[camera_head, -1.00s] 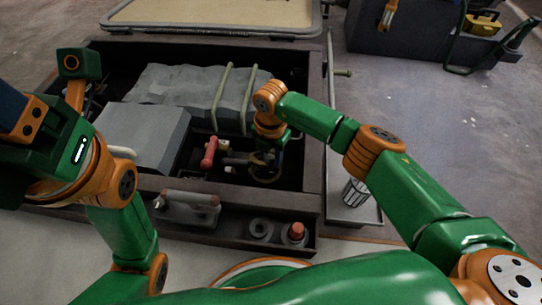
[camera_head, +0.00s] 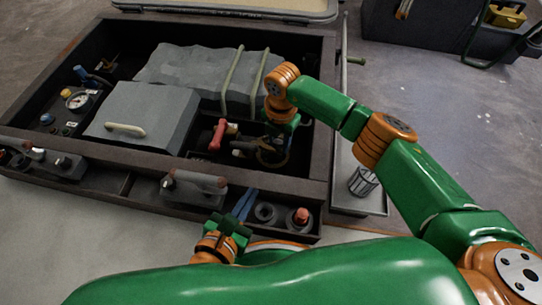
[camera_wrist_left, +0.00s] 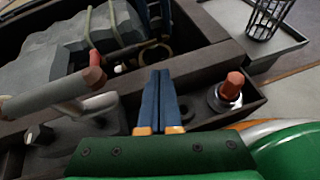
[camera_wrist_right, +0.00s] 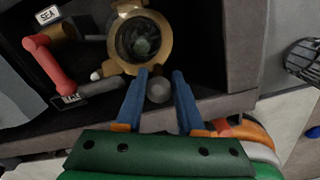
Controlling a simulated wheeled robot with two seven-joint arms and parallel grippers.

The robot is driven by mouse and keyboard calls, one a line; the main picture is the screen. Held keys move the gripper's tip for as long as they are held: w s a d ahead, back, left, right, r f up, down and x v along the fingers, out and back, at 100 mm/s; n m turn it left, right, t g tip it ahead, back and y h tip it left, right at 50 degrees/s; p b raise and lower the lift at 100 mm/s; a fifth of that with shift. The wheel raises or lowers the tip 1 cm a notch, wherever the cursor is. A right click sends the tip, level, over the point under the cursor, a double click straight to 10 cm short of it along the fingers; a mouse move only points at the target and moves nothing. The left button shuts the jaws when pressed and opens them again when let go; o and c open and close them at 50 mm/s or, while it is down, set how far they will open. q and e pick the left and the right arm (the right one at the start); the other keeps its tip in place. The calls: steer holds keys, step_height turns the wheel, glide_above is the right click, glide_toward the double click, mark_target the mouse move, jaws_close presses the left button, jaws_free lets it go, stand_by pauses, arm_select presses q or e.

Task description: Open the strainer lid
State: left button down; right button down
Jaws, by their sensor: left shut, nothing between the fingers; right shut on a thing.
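The strainer shows in the right wrist view as a bronze ring (camera_wrist_right: 161,22) around a dark, glassy round opening. I cannot tell the lid apart from the ring. My right gripper (camera_wrist_right: 160,72) is at the ring's near edge, its fingers apart and closed on a grey round knob (camera_wrist_right: 158,90). In the head view my right gripper (camera_head: 277,150) is down in the open bay, partly hiding the strainer. My left gripper (camera_head: 247,194) is shut and empty, low over the front tray. Its blue fingers (camera_wrist_left: 159,72) lie together in the left wrist view.
A red valve handle (camera_wrist_right: 50,62) and a "SEA" label (camera_wrist_right: 48,15) are left of the strainer. The front tray holds a handled tool (camera_head: 190,188) and a red-topped fitting (camera_head: 300,218). A wire basket (camera_head: 362,182) stands right.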

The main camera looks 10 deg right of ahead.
mark_target(265, 178)
arm_select(q)
steer(key=x, duration=0.9)
steer(key=shift+w+d+r, duration=0.1)
steer(key=shift+w+r, duration=0.05)
arm_select(e)
steer(key=shift+a, duration=0.15)
arm_select(q)
steer(key=w+d, duration=0.1)
steer(key=w+d+r, duration=0.1)
steer(key=w, duration=0.1)
steer(key=shift+r, duration=0.15)
